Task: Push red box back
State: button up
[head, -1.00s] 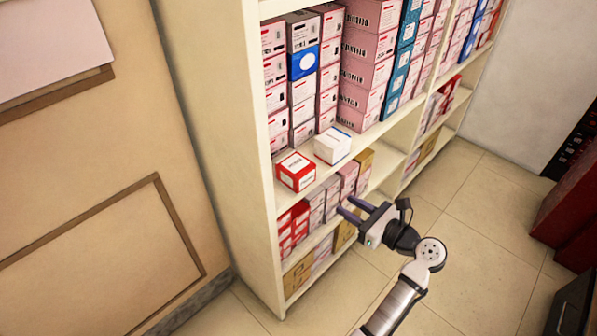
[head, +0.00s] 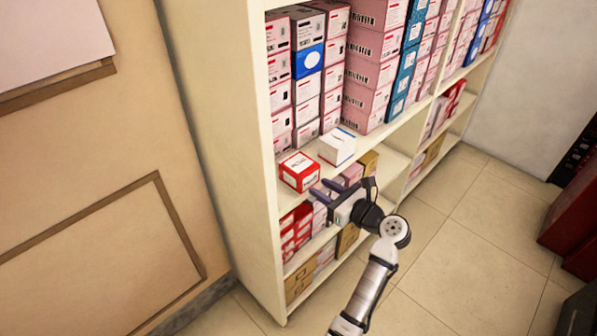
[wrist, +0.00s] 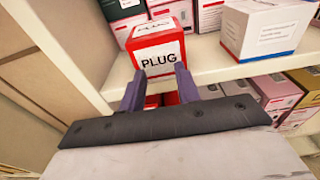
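The red box (head: 299,172) has a white label and sits at the front edge of a shelf, near the left side panel. In the wrist view the red box (wrist: 157,52) shows "PLUG" on its front face. My gripper (head: 322,188) is in front of the shelf, just right of and slightly below the red box. In the wrist view its two fingers (wrist: 158,84) are spread apart and point at the box's lower front.
A white box (head: 337,146) stands right of the red box on the same shelf (head: 309,196). Stacked pink and white boxes (head: 306,88) fill the shelf behind. The lower shelf holds red boxes (head: 296,232). The left side panel (head: 262,180) is close to the red box.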

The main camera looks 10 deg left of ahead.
dwell(0.4)
jog(key=shift+r+p+x, duration=0.15)
jog(key=shift+p+x, duration=0.35)
jog(key=shift+x, duration=1.1)
jog(key=shift+r+p+x, duration=0.2)
jog(key=shift+p+x, duration=0.3)
jog(key=shift+x, duration=1.1)
jog(key=r+p, duration=0.2)
jog(key=p, duration=0.1)
jog(key=s+d+r+p, duration=0.1)
jog(key=shift+d+p, duration=0.1)
jog(key=shift+p, duration=0.2)
jog(key=p, duration=0.3)
send_near(311, 172)
jog(key=s+d, duration=0.1)
jog(key=d, duration=0.1)
jog(key=s+d+f, duration=0.1)
jog(key=s+d, duration=0.1)
jog(key=shift+s, duration=0.1)
